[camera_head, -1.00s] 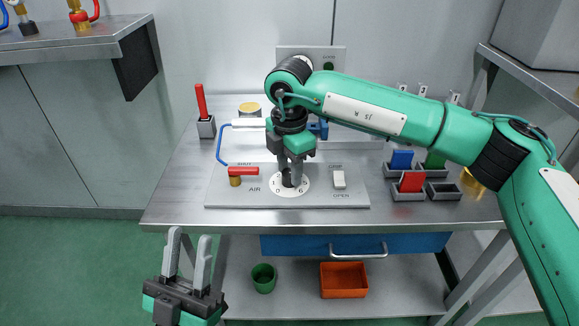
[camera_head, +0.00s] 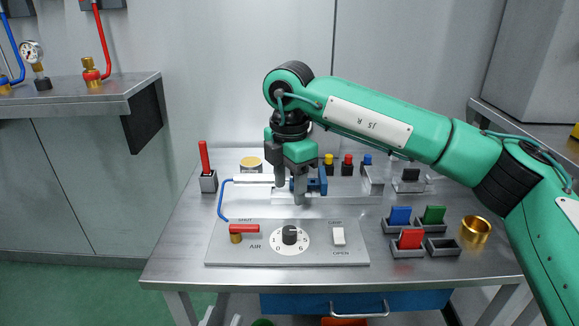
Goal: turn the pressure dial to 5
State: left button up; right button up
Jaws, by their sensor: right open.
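The pressure dial (camera_head: 289,236) is a black knob on a round white scale, set in the grey panel (camera_head: 350,257). A 0 shows at its lower left and a 6 at its lower right; the pointer is too small to read surely. My right gripper (camera_head: 290,198) points down above and behind the dial, clear of it. Its jaws are apart, in front of the blue clamp-like part, with nothing seen between them.
On the panel are a red-handled AIR valve (camera_head: 244,229) left of the dial and a white GRIP switch (camera_head: 338,236) right of it. Coloured blocks (camera_head: 400,216) sit in grey trays at right, beside a brass cup (camera_head: 475,230). A metal shelf (camera_head: 90,99) juts out at upper left.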

pick_arm(q)
jog(key=shift+s+d+f+g, duration=0.1)
jog(key=shift+d+f+g, duration=0.1)
jog(key=shift+f+g, duration=0.25)
jog(key=shift+d+f+g, duration=0.15)
jog(key=shift+f+g, duration=0.1)
jog(key=shift+f, duration=0.4)
pick_arm(e)
jog(key=shift+r, duration=1.35)
